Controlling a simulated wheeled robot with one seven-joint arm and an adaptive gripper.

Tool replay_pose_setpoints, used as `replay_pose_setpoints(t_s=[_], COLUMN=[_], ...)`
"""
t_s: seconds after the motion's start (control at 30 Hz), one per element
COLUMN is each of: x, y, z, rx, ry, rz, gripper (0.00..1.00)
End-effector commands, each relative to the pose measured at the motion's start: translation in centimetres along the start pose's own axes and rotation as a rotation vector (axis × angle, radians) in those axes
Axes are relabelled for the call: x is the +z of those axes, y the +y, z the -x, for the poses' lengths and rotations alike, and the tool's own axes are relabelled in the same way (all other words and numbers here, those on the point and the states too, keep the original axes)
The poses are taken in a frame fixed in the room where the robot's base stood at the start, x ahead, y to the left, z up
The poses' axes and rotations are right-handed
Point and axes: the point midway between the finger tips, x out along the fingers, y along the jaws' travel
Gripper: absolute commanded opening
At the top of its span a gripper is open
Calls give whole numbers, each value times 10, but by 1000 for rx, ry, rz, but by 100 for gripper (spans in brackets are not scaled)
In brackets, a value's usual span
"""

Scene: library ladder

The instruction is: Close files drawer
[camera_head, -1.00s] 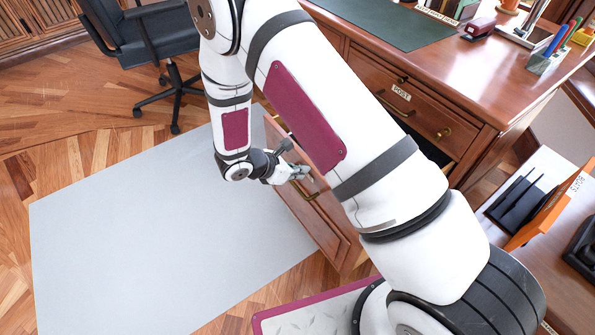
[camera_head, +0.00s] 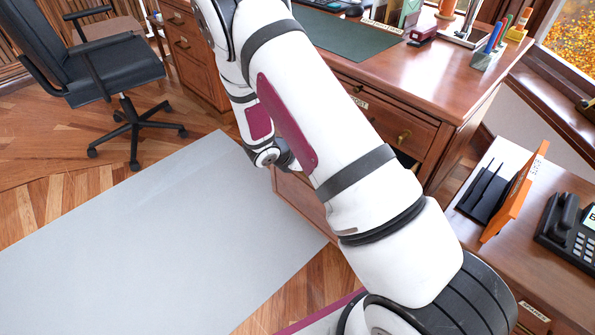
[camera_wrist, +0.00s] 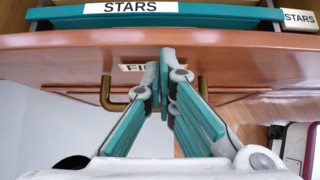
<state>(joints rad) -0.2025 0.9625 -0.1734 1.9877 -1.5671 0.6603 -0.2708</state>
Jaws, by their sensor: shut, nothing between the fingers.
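The files drawer (camera_head: 300,203) stands pulled out of the lower desk; my arm hides much of it in the head view. In the wrist view its wooden front (camera_wrist: 240,60) spans the picture, with a brass handle (camera_wrist: 106,95) and a label (camera_wrist: 131,68) partly covered by my fingers. A teal folder (camera_wrist: 210,12) marked STARS shows inside the drawer. My gripper (camera_wrist: 165,58) is shut and empty, its fingertips at the drawer front between the handle's two ends. I cannot tell whether they touch. In the head view my gripper is hidden behind my arm.
The desk (camera_head: 440,85) has another drawer above, which looks shut. An office chair (camera_head: 115,75) stands at the left. A side table (camera_head: 520,235) with a black tray, orange file and phone stands at the right. The grey mat (camera_head: 130,235) is clear.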

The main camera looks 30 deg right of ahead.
Motion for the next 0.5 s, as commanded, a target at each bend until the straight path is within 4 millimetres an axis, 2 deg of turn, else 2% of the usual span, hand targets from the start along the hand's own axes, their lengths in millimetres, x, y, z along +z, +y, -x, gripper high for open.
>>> replay_pose_setpoints(t_s=[0.03, 0.5], x=[8, 69], y=[0, -1], z=[-9, -74], rx=[-1, -2], ry=[-3, -4], rz=[-4, -3], gripper=[0, 0])
